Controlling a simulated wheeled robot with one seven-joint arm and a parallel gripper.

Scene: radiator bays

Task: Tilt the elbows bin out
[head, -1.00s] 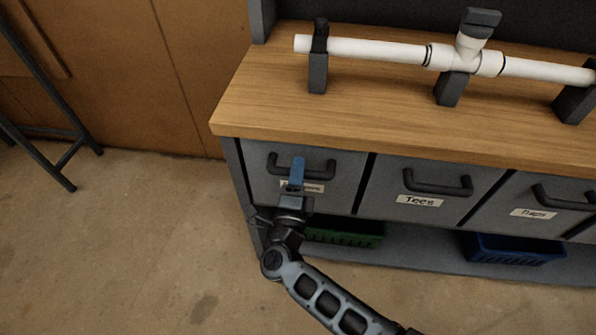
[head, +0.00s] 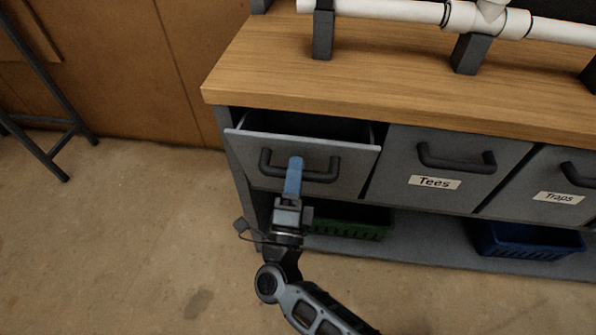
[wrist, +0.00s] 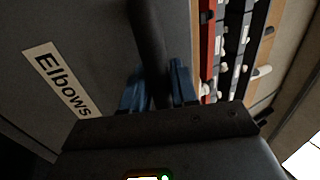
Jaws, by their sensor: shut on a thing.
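The elbows bin (head: 352,172) is the grey bin at the left end under the worktop. Its top edge is tilted outward and a dark gap shows behind it. Its label reads "Elbows" in the wrist view (wrist: 60,80); in the head view my gripper and arm hide it. My gripper (head: 294,170) has its blue fingers shut on the bin's dark bar handle (head: 324,177). In the wrist view the fingers (wrist: 158,85) stand on both sides of the handle (wrist: 150,45).
The Tees bin (head: 440,200) and the Traps bin (head: 560,210) are closed to the right. A green crate (head: 350,222) and a blue crate (head: 525,243) stand on the low shelf. White pipework (head: 390,10) lies above the wooden worktop (head: 400,85).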

